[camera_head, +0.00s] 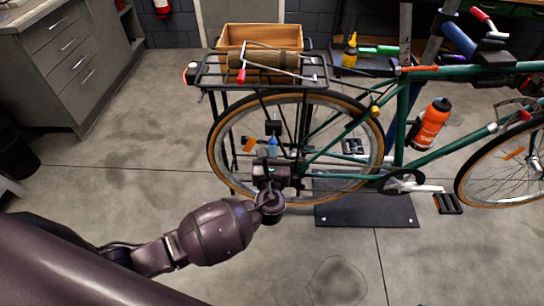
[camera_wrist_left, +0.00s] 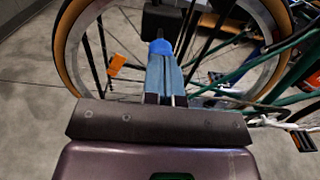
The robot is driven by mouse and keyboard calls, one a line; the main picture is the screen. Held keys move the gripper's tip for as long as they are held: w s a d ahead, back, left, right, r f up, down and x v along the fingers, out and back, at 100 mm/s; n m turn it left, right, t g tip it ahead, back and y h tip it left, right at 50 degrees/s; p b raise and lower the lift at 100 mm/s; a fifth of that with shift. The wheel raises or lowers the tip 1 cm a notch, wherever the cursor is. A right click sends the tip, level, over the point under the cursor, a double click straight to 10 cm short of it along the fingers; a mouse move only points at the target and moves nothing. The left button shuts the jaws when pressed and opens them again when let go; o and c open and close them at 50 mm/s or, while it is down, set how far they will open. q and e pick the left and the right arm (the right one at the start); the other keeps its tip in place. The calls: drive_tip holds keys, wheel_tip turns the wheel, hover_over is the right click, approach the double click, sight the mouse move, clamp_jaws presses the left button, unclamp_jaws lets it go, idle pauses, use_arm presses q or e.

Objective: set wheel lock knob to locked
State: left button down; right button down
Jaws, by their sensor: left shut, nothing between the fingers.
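The green bike's rear wheel (camera_head: 217,135) stands in the middle of the head view. A small blue part (camera_wrist_left: 160,46), which looks like the wheel lock knob, shows in front of the spokes in the left wrist view, just past my fingertips. A dark block (camera_head: 273,127) sits above it in the head view. My left gripper (camera_head: 272,152) is shut and empty, pointing at the blue part. I cannot tell whether the tips touch it, or read the knob's setting. My right gripper is not in view.
A rear rack (camera_head: 210,77) carries a roll and a tool over the wheel, with a wooden box (camera_head: 260,35) behind. A dark stand plate (camera_head: 368,213) lies on the floor under the bike. Grey cabinets (camera_head: 75,60) stand at the left. The floor between is clear.

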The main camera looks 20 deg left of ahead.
use_arm(q)
drive_tip(key=x, duration=0.3)
drive_tip(key=shift+r, duration=0.15)
drive_tip(key=shift+a, duration=0.1)
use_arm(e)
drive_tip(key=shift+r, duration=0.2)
